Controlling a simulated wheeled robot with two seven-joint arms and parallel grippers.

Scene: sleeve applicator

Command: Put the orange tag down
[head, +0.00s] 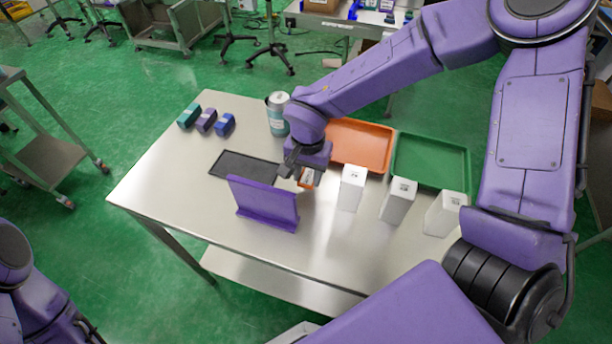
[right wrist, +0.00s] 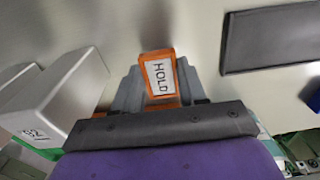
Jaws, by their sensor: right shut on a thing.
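The orange tag (head: 309,178) is held in my right gripper (head: 298,168) over the middle of the table, between the purple upright panel and the first white box. In the right wrist view the tag (right wrist: 159,75) has a white label reading HOLD and sits between the two grey fingers, which are shut on it. I cannot tell whether its lower edge touches the table. My left gripper is outside the view; only part of my left arm shows at the lower left.
The purple panel (head: 265,204) stands just left of the tag. Three white boxes (head: 352,188) stand to its right. A dark mat (head: 244,168), a can (head: 279,115), an orange tray (head: 360,127), a green tray (head: 430,143) and small coloured blocks (head: 206,120) lie beyond. The table's (head: 165,190) left front is clear.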

